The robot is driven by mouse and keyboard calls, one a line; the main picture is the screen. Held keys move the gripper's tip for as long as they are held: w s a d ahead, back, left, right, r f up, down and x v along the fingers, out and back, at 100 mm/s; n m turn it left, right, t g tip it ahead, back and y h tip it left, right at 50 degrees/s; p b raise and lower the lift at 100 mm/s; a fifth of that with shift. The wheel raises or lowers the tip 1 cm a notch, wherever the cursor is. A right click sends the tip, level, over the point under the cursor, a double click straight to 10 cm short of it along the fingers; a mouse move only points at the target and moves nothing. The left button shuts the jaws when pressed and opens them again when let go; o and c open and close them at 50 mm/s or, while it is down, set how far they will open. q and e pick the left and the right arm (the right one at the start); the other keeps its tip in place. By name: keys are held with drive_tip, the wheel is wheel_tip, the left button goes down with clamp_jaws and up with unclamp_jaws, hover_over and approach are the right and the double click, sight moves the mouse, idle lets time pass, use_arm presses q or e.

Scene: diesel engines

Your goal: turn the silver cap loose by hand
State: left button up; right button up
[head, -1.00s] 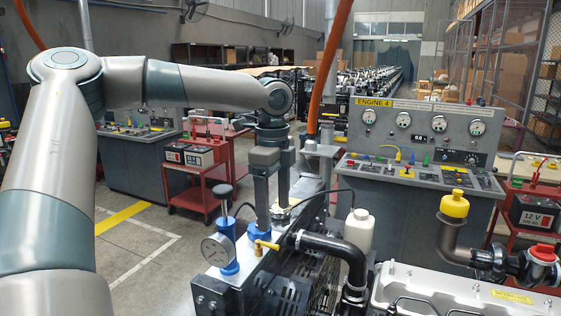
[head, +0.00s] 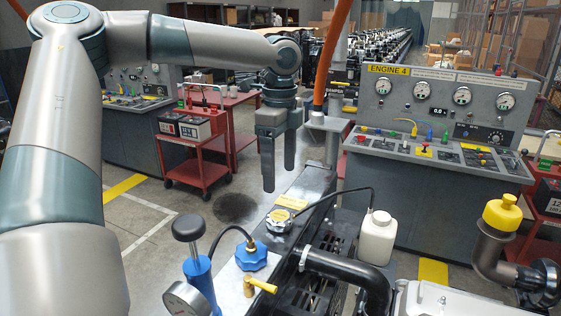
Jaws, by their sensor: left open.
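The silver cap (head: 280,220) sits on the top of the engine's radiator tank, in front of a yellow label (head: 291,202). My left gripper (head: 279,181) points down with its two fingers apart and nothing between them. Its fingertips show just above and behind the silver cap in the picture, apart from it. The cap is fully in sight; whether it has turned cannot be told. My right gripper is not in view.
A blue cap (head: 252,255) with a hose, a blue hand pump (head: 199,272), a gauge (head: 184,300) and a yellow valve handle (head: 260,286) stand close in front. A white bottle (head: 377,238) and black pipe (head: 350,268) are to the right. The control console (head: 440,130) stands behind.

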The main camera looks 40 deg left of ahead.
sight(280, 215)
use_arm(q)
drive_tip(key=shift+s+d+f, duration=0.1)
drive_tip(key=shift+s+f, duration=0.05)
drive_tip(key=shift+f, duration=5.05)
drive_tip(key=shift+f, duration=0.1)
drive_tip(key=c, duration=1.5)
